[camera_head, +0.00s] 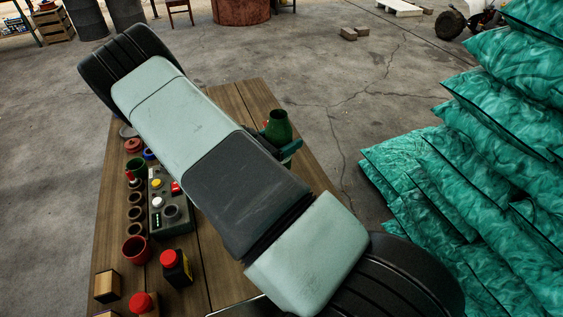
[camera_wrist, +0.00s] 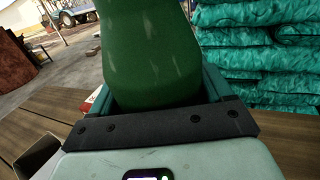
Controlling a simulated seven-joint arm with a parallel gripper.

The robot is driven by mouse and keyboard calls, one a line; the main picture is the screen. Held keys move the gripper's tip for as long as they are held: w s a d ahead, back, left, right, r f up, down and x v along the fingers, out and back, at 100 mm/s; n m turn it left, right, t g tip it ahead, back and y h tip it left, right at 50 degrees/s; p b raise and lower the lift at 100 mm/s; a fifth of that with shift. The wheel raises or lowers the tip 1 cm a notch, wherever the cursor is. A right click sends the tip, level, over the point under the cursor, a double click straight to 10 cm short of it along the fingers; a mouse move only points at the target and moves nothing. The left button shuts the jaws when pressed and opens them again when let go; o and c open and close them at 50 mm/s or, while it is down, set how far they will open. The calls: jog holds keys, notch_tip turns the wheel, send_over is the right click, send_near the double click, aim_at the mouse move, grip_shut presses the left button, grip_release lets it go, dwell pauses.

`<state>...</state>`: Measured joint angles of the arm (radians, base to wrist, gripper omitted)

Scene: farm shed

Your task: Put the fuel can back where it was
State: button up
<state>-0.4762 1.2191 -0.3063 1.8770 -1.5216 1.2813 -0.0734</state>
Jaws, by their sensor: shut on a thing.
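A green, rounded container (camera_head: 278,128) with a narrower neck, which I take to be the fuel can, is by the right edge of the wooden table (camera_head: 112,215) in the head view. My gripper (camera_head: 286,150) is shut on it; the arm hides part of the grip. In the wrist view the green container (camera_wrist: 150,60) stands between the two teal fingers of my gripper (camera_wrist: 157,92), its top cut off by the frame. Whether its base touches the table is hidden.
Teal sacks (camera_head: 440,185) are stacked to the right. The table's right strip looks mostly bare.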

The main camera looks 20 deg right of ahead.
jog(key=shift+f, duration=3.05)
jog(key=shift+f, duration=0.15)
jog(key=o, duration=1.2)
jog(key=shift+r, duration=0.2)
jog(key=v, duration=0.7)
jog(key=shift+s+a, duration=0.1)
jog(key=shift+a, duration=0.2)
